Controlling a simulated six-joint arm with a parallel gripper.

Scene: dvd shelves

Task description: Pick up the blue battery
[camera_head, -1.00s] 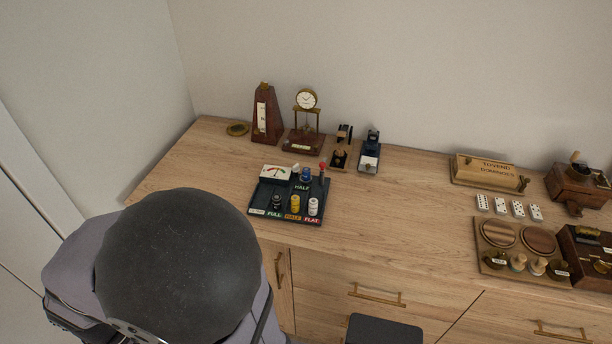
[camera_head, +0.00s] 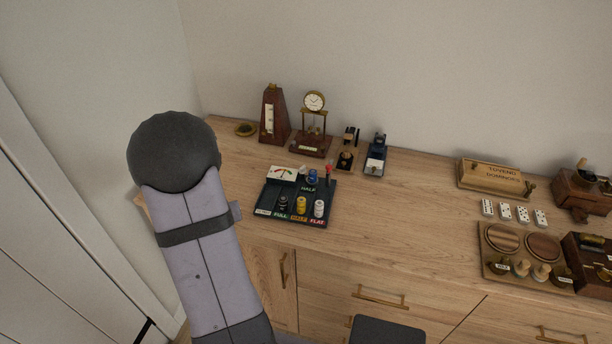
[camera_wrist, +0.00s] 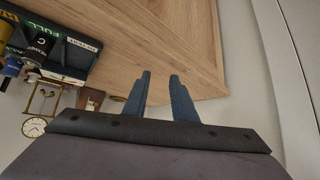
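The blue battery (camera_head: 312,177) stands upright at the back of a black tester tray (camera_head: 268,196), behind the label HALF. Black, yellow and white batteries (camera_head: 319,208) stand along the tray's front. My gripper (camera_wrist: 160,75) shows in the wrist view with its two fingers apart and nothing between them. It is over the bare wood, to one side of the tray, which shows at the upper left of that view. In the head view my gripper is hidden behind my arm.
A metronome (camera_head: 272,115), a small clock (camera_head: 314,102) and two small devices (camera_head: 376,158) stand behind the tray. Dominoes (camera_head: 504,210) and a wooden board (camera_head: 521,262) lie far right. The wooden top (camera_head: 400,220) between is clear.

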